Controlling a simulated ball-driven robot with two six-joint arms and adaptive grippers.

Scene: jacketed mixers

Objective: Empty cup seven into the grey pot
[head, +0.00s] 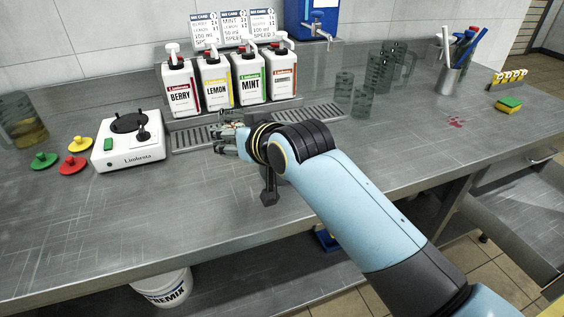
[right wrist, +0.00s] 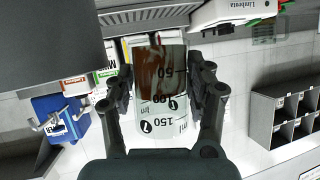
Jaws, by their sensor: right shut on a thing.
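My right gripper (head: 228,138) is over the counter just right of the white mixer base, seen from behind its arm. The right wrist view, which is upside down, shows this gripper (right wrist: 162,82) shut on a clear measuring cup (right wrist: 165,135). The cup has black ml marks and a round black badge that looks like a 7. Dark red-brown liquid (right wrist: 160,65) fills its lower part, and it looks roughly upright. In the head view the cup is mostly hidden by the hand. I cannot make out a grey pot in either view. My left gripper is not in view.
The white mixer base (head: 128,150) stands left of the hand, with coloured knobbed discs (head: 75,165) beside it. Pump bottles (head: 216,82) stand behind a drip grate. Clear glasses (head: 362,100) are farther right. The front left counter is clear.

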